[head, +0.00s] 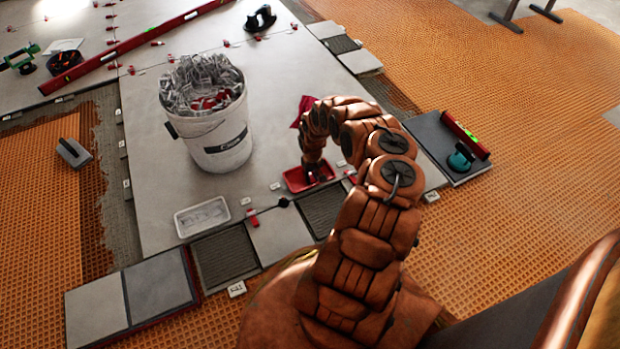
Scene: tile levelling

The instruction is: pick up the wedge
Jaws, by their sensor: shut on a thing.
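My orange, padded arm reaches from the lower right over the tiles and bends down to a small red tray (294,184). My gripper (316,174) is at the tray, small and dark in the view. It is shut on a wedge, which the fingers and the tray hide almost fully, so I cannot tell whether it touches the tray floor. Loose red wedges lie on the tiles nearby, one (253,217) left of the tray.
A white bucket (226,152) full of grey clips stands left of my gripper. A pale tray (179,222) lies in front of it. A dark red cloth (301,113) lies behind the arm. A tile with a teal suction cup (460,158) and a red level (465,136) is at right.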

